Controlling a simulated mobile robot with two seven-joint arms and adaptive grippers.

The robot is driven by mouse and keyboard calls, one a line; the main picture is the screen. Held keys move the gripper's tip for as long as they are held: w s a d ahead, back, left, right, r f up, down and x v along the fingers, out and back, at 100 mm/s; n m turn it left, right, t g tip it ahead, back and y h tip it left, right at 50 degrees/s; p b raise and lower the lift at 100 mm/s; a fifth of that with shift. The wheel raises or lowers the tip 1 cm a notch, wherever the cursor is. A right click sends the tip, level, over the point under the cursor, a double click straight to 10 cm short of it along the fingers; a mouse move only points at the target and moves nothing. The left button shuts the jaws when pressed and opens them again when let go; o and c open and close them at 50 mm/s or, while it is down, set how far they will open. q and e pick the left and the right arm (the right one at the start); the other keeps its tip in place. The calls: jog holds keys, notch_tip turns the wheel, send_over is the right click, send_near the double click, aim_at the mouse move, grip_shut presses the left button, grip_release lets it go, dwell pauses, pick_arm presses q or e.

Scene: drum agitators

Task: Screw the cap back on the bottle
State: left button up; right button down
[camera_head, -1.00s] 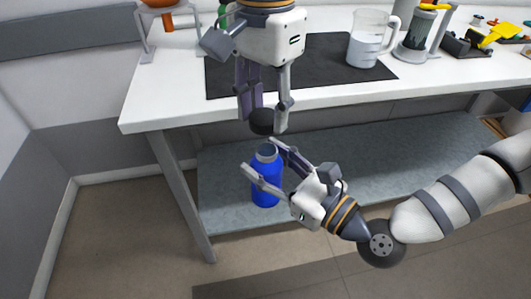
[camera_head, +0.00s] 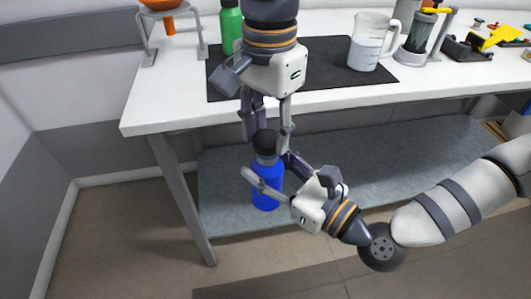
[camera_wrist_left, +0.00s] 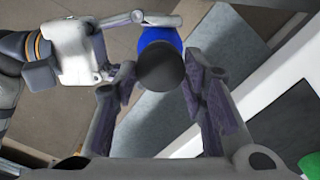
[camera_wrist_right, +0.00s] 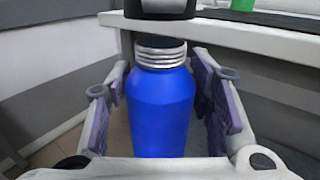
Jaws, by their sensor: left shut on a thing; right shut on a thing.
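The blue bottle (camera_head: 266,192) stands upright, its open threaded silver neck (camera_wrist_right: 160,52) facing up in the right wrist view. My right gripper (camera_head: 266,168) is shut on the bottle from the side, one finger on each side of its body. My left gripper (camera_head: 268,138) points down from above and is shut on the black cap (camera_head: 265,143). The cap also shows from above in the left wrist view (camera_wrist_left: 160,66), over the bottle. In the right wrist view the cap is just above the neck, with a small gap between them. The cap's inside is hidden.
The white table (camera_head: 160,118) is behind the grippers, with a grey lower shelf (camera_head: 370,150) beneath. On top are a green bottle (camera_head: 230,30), a clear pitcher (camera_head: 366,45) on a dark mat (camera_head: 325,75), and an orange item on a stand (camera_head: 168,22).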

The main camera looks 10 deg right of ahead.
aim_at(267, 178)
dwell(0.7)
pick_arm(q)
jog(key=shift+d+f, duration=0.1)
jog(key=shift+f, duration=0.7)
jog(key=shift+f, duration=0.6)
